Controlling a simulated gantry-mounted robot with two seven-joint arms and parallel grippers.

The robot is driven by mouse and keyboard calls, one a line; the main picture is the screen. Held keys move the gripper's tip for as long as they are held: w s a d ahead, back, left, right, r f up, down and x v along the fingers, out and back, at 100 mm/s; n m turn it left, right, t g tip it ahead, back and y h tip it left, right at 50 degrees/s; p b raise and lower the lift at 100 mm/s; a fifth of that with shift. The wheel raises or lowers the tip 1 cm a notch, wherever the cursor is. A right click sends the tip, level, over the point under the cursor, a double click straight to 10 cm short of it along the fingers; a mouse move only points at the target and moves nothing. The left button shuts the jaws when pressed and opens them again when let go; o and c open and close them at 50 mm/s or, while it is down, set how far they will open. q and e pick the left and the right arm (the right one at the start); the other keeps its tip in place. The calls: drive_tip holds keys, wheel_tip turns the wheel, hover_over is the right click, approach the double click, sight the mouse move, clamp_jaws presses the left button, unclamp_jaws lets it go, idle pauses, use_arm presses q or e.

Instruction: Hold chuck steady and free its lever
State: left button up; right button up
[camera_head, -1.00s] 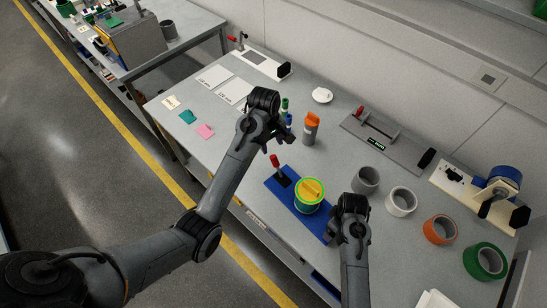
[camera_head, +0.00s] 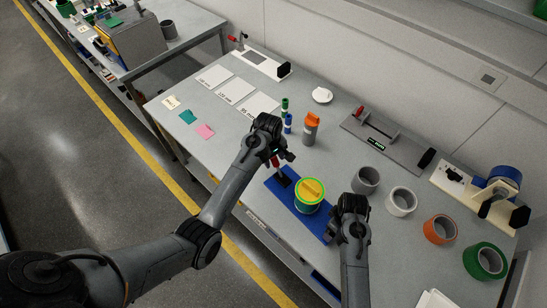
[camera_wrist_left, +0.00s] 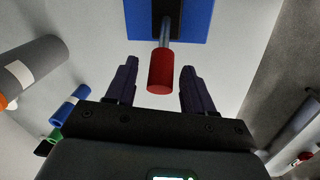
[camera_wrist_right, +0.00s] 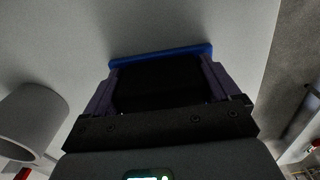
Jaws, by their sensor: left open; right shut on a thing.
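The chuck has a blue base plate (camera_head: 278,189), with a red-tipped lever (camera_head: 275,161) standing at its left end. A round yellow piece with a green rim (camera_head: 311,190) sits on the plate. My left gripper (camera_head: 284,158) is open at the lever; in the left wrist view the red grip (camera_wrist_left: 160,74) lies between its fingers (camera_wrist_left: 160,67), with gaps on both sides. My right gripper (camera_head: 337,222) is at the plate's right end. In the right wrist view its fingers (camera_wrist_right: 163,72) are shut on a black block (camera_wrist_right: 158,88) on the blue plate (camera_wrist_right: 160,57).
Blue and green cylinders (camera_head: 288,123) and an orange-topped grey bottle (camera_head: 310,130) stand just behind my left gripper. Grey (camera_head: 366,180), white (camera_head: 401,201), orange (camera_head: 440,230) and green (camera_head: 485,261) rings stand to the right. A grey lever fixture (camera_head: 388,142) lies behind.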

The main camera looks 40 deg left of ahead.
sight(281, 174)
use_arm(q)
drive_tip(key=shift+c, duration=0.2)
clamp_jaws()
drive_tip(key=shift+d+r+y, duration=0.25)
drive_tip(key=shift+y, duration=0.25)
drive_tip(key=shift+s+d+r+t+y, duration=0.1)
drive_tip(key=shift+d+r+t+y, duration=0.1)
drive_tip(key=shift+d+y, duration=0.4)
drive_tip(key=shift+s+d+r+t+y, duration=0.1)
drive_tip(key=shift+d+r+y, duration=0.1)
drive_tip(key=shift+d+y, duration=0.35)
drive_tip(key=shift+s+d+r+y, duration=0.1)
drive_tip(key=shift+d+r+y, duration=0.05)
drive_tip(key=shift+d+y, duration=0.6)
drive_tip(key=shift+s+d+y, duration=0.1)
drive_tip(key=shift+d+y, duration=0.25)
drive_tip(key=shift+y, duration=0.15)
